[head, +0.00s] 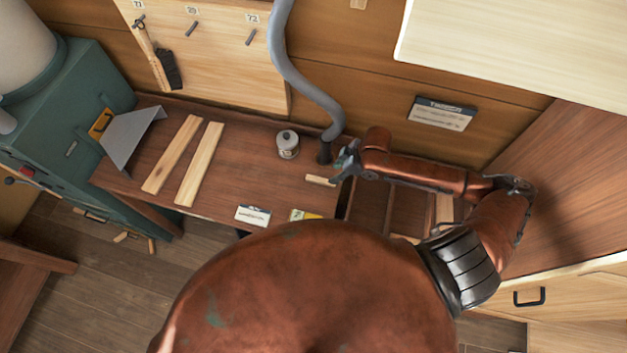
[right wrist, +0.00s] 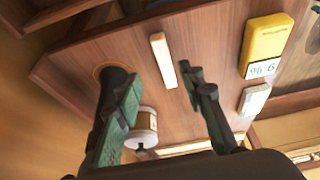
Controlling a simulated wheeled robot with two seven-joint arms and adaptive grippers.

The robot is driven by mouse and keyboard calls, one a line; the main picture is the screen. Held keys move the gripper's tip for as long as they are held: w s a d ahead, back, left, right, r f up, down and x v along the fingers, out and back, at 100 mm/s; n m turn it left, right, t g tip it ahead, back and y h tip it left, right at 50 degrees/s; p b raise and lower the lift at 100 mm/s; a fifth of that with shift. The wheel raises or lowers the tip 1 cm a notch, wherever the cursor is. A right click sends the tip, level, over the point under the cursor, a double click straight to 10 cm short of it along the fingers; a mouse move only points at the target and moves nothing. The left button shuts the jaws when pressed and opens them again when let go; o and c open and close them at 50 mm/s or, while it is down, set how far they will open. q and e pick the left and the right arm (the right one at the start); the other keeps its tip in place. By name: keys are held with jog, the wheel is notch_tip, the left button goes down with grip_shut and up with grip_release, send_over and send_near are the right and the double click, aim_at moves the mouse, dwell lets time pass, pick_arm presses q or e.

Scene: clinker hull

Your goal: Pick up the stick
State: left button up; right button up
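The stick (head: 320,181) is a short pale wooden bar lying on the brown bench top. It also shows in the right wrist view (right wrist: 160,52), lying lengthwise away from the camera. My right gripper (head: 343,164) is just above and to the right of the stick in the head view. In the right wrist view its two green-grey fingers (right wrist: 161,76) are spread, with the stick's near end seen between the tips. The fingers appear empty; I cannot tell the exact height gap. My left gripper is not in view.
A grey hose (head: 312,92) runs down to the bench close to my right gripper. A lidded canister (head: 287,144) stands left of it. Two long planks (head: 200,164) lie further left. A yellow box (right wrist: 266,42) and a label card (head: 253,215) are near the front edge.

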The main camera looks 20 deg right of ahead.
aim_at(326, 181)
jog(key=shift+s+a, duration=0.1)
jog(key=shift+a, duration=0.15)
jog(key=shift+a+f, duration=0.2)
jog(key=p+x, duration=0.1)
jog(key=x, duration=0.6)
jog(key=shift+d, duration=0.15)
grip_shut()
